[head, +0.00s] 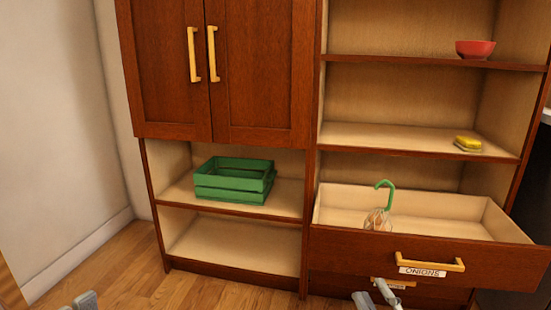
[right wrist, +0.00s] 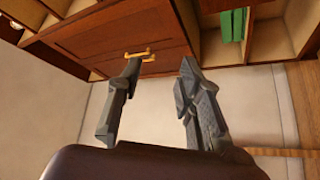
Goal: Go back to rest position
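My right gripper (head: 376,298) shows at the bottom edge of the head view, low in front of the drawers. In the right wrist view its two fingers (right wrist: 160,68) are apart with nothing between them. Only the tips of my left gripper (head: 80,303) show at the bottom left of the head view, over the floor. Whether it is open or shut is not clear.
A drawer labelled ONIONS (head: 480,274) stands pulled out, holding a pale item with a green hook (head: 385,184). A green crate (head: 232,188) sits on a lower shelf. A red bowl (head: 475,49) and yellow sponge (head: 467,144) sit on right shelves. Floor is clear at left.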

